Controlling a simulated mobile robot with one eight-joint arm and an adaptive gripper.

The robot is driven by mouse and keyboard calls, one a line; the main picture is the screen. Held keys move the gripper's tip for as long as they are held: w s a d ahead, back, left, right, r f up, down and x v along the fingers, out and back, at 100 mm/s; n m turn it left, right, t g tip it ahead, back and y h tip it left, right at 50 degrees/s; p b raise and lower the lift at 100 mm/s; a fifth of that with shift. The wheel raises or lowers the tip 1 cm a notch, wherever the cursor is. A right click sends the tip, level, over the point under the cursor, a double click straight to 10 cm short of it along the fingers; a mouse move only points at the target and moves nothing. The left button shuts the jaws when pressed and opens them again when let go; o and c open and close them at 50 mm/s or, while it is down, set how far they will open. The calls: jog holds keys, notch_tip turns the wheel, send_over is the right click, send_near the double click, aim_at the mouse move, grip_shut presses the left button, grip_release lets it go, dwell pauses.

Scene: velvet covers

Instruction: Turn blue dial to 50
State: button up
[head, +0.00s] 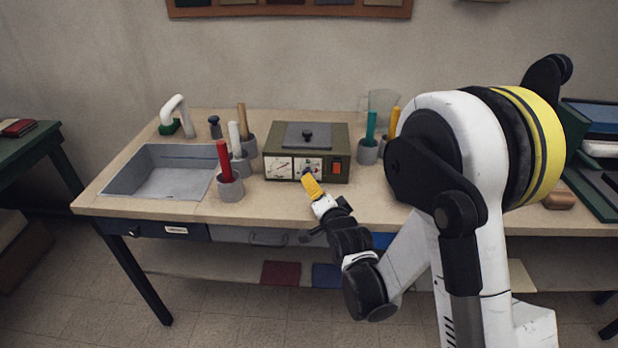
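An olive-green box (340,150) with a grey lid and black knob stands on the worktop. Its front has a white gauge (279,168) at left, a second white panel (313,163) with small red and blue marks in the middle, and an orange-red switch (337,168) at right. A small blue spot at the middle panel may be the blue dial, but its setting is too small to read. My gripper (308,178) has yellow fingers pointing at the lower part of this panel, close to or touching it. The fingers partly hide the dial area; whether they are open or shut is unclear.
Grey cups holding red (224,160), white and wooden-handled tools stand between sink and box. Cups with teal (371,126) and yellow handles stand right of the box. The worktop (290,203) before the box is clear.

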jog(key=b+x, duration=0.2)
jog(key=x, duration=0.6)
jog(key=shift+f, duration=0.15)
jog(key=shift+w+a, duration=0.15)
jog(key=shift+w, duration=0.35)
grip_shut()
